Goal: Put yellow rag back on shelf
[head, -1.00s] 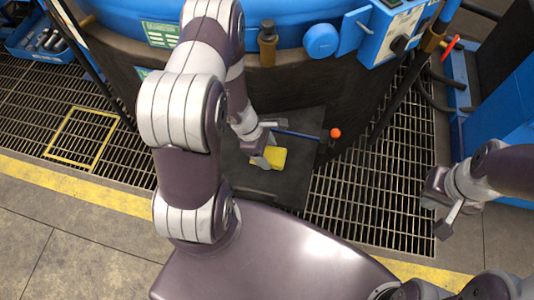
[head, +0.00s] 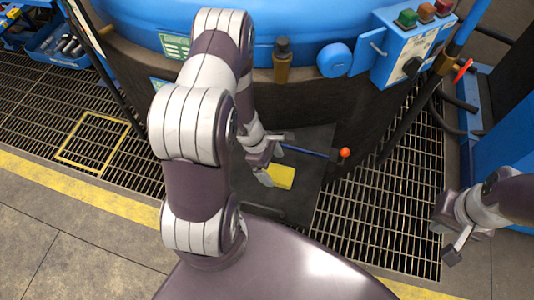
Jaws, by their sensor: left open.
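The yellow rag (head: 281,177) lies on a dark flat shelf (head: 296,196) at the foot of the furnace. My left gripper (head: 267,160) is open just beside and above the rag's left edge, apart from it as far as I can see. My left arm hides the shelf's left part. My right gripper (head: 447,240) hangs at the right over the floor grating, empty; its finger gap is hard to make out.
A blue rod with an orange ball end (head: 344,152) reaches over the shelf behind the rag. The large blue furnace (head: 290,15) with its control box (head: 408,45) stands behind. Floor grating (head: 375,220) lies open to the right. A blue parts bin (head: 55,45) is at far left.

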